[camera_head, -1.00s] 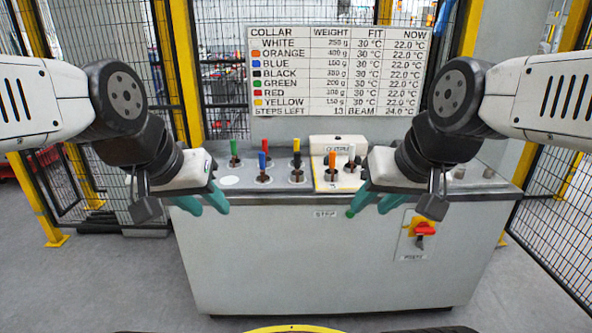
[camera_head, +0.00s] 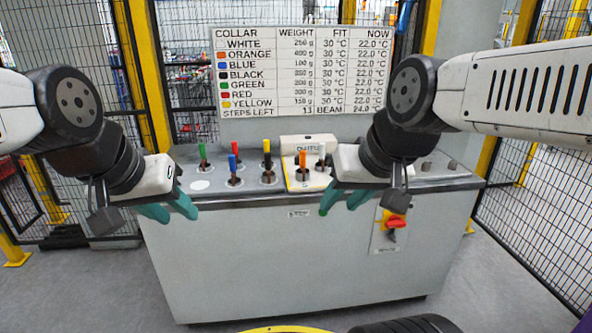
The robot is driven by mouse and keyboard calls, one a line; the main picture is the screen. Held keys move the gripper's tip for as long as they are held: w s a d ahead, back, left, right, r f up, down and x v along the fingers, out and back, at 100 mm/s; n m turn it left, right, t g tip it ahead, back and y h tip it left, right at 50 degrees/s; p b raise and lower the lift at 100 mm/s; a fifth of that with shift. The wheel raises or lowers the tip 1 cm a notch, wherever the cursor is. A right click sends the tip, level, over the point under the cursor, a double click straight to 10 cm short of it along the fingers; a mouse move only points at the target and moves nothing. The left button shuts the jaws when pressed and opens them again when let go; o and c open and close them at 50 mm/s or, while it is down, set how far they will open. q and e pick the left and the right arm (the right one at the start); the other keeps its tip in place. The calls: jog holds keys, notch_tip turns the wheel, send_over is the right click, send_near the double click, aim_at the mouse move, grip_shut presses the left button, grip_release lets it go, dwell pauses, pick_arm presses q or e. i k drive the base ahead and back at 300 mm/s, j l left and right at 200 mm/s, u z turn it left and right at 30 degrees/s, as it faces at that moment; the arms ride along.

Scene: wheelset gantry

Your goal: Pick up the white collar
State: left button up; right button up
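The white collar (camera_head: 322,152) stands upright on the orange collar's side of the console top, just right of the orange collar (camera_head: 303,159). Its lower part is hard to make out close to my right gripper. My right gripper (camera_head: 345,199) hangs in front of the console's front edge, its teal fingers apart and nothing between them. My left gripper (camera_head: 170,209) is at the console's left front edge, also with its fingers apart and empty. Neither gripper touches the white collar.
Green (camera_head: 202,151), blue (camera_head: 233,163), red (camera_head: 235,149), black and yellow (camera_head: 266,147) collars stand on the console (camera_head: 290,265). A chart board (camera_head: 300,75) rises behind. A red-and-yellow switch (camera_head: 395,222) is on the front. Mesh fencing (camera_head: 545,200) flanks the console.

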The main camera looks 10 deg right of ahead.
aim_at(321, 165)
jog(key=i+z, duration=0.3)
jog(key=i, duration=0.15)
jog(key=i+z, duration=0.25)
jog(key=i, duration=0.15)
jog(key=i+j+z, duration=0.55)
jog(key=i, duration=0.25)
